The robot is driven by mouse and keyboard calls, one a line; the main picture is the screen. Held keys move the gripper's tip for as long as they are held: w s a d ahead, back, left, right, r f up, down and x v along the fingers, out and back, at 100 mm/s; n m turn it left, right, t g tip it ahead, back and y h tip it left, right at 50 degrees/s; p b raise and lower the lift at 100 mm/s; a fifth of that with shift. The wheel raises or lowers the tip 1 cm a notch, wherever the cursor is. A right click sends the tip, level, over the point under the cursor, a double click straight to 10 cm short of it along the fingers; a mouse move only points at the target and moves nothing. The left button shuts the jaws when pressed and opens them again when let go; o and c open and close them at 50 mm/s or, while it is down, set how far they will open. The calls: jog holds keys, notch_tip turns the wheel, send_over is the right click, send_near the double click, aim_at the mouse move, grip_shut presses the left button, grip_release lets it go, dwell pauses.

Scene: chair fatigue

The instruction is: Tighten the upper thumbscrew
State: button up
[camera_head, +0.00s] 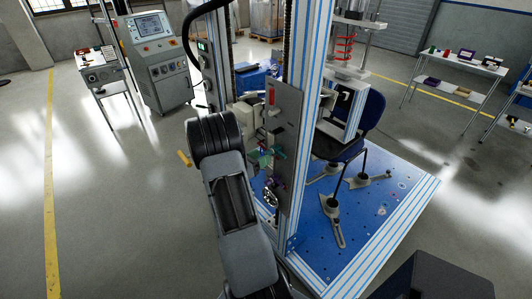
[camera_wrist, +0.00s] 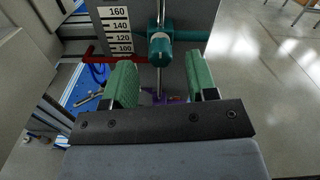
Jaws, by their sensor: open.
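My gripper (camera_wrist: 160,66) is open in the wrist view, with one green finger on each side and nothing gripped between them. A teal round knob (camera_wrist: 160,50), which looks like the upper thumbscrew, sits beyond the fingertips, between them in the picture. It is on a vertical metal rod in front of a grey plate with a scale (camera_wrist: 117,32). A teal bar runs right from behind it. A purple part (camera_wrist: 175,99) shows lower down, partly hidden by my gripper. In the head view green parts show beside the plate (camera_head: 285,115), too small to tell apart.
A red bar (camera_wrist: 100,58) sticks out left of the knob. Blue-and-white frame posts (camera_head: 305,90) rise beside my arm. A dark blue chair (camera_head: 368,115) stands on the blue base plate (camera_head: 375,215). A control console (camera_head: 160,65) is at the back left. The floor on the left is mostly clear.

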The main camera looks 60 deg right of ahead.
aim_at(269, 153)
jog(key=shift+x, duration=1.7)
jog(key=c, duration=0.9)
jog(key=shift+c, duration=0.2)
jog(key=shift+f, duration=0.1)
